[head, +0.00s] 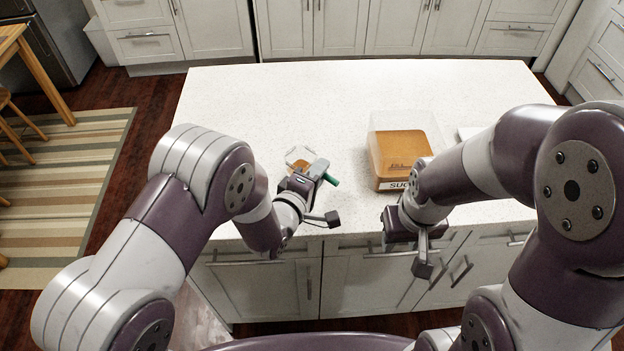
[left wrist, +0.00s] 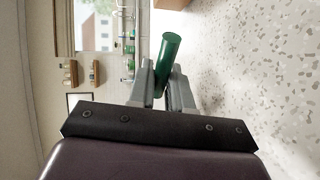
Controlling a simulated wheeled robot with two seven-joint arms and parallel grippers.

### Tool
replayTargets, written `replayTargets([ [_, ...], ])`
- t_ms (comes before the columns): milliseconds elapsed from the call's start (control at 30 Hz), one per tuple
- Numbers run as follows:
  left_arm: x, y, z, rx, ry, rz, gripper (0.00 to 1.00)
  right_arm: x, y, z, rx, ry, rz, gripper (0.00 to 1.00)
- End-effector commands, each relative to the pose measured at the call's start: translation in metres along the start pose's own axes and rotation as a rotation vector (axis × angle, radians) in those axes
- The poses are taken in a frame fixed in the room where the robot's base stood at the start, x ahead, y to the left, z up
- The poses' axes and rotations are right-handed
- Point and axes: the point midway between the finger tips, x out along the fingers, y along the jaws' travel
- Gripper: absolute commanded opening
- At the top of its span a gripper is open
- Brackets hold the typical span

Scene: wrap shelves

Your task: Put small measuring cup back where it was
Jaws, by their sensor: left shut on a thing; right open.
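My left gripper (head: 318,173) is above the near part of the counter, shut on a small dark green cylinder, which seems to be the small measuring cup (head: 332,180). In the left wrist view the green cup (left wrist: 168,56) sticks out tilted between the fingertips (left wrist: 162,80). My right gripper (head: 424,258) is open and empty, in front of the counter's near edge.
A white flat thing (head: 470,132) is partly hidden by my right arm. The counter's back left is clear.

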Motion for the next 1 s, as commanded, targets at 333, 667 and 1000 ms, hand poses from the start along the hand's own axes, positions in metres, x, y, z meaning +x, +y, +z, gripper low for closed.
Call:
replayTargets([
  [333,0.006,-0.030,0.001,0.000,0.001,-0.001,0.00,0.000,0.000,0.000,0.000,0.000,0.000,0.43],
  [667,0.006,-0.033,0.001,0.000,0.001,-0.002,0.45,0.003,0.000,0.000,0.000,0.000,0.000,0.43],
  [1000,0.001,-0.030,0.001,-0.001,0.001,-0.003,0.45,0.001,0.000,0.000,0.000,0.001,0.000,0.43],
])
